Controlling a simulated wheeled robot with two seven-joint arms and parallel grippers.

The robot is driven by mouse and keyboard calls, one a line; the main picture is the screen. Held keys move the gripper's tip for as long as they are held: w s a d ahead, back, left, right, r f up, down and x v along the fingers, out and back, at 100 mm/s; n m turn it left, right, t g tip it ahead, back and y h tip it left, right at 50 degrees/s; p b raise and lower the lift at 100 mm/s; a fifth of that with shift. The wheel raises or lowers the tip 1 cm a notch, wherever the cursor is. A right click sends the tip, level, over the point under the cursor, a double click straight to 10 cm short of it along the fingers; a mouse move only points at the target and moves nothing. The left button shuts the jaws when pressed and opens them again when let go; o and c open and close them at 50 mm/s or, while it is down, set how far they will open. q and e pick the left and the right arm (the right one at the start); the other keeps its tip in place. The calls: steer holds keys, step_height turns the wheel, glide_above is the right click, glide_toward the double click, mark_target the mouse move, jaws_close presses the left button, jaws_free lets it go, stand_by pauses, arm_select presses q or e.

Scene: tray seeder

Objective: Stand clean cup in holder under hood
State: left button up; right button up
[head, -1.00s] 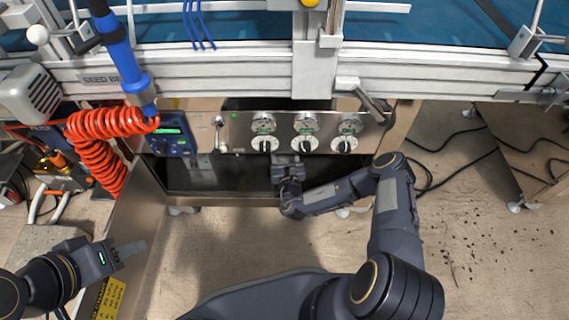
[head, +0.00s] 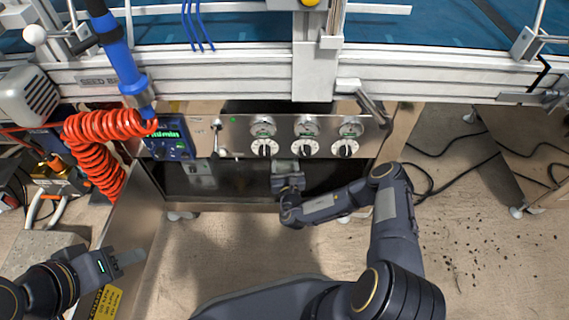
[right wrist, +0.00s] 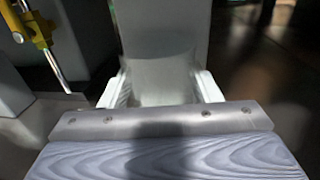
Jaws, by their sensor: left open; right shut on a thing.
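My right gripper (head: 286,168) reaches in over the dark opening below the three dials, near its middle. The right wrist view shows it shut on a pale grey, smooth-faced thing (right wrist: 160,84) between its two light fingers. I cannot tell from this view whether that is the cup, nor its full shape. My left gripper (head: 128,257) is open and empty at the lower left, beside the metal side wall. The cup and the holder cannot be clearly made out in the head view. The hood is not clearly identifiable either.
A steel panel with dials (head: 306,126) and a blue display box (head: 169,140) runs above the opening. A coiled red hose (head: 90,150) hangs at the left. A yellow label (head: 106,302) is near my left arm. Cables (head: 455,150) lie on the floor at right.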

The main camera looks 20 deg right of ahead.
steer(key=shift+f, duration=0.2)
steer(key=o, duration=1.2)
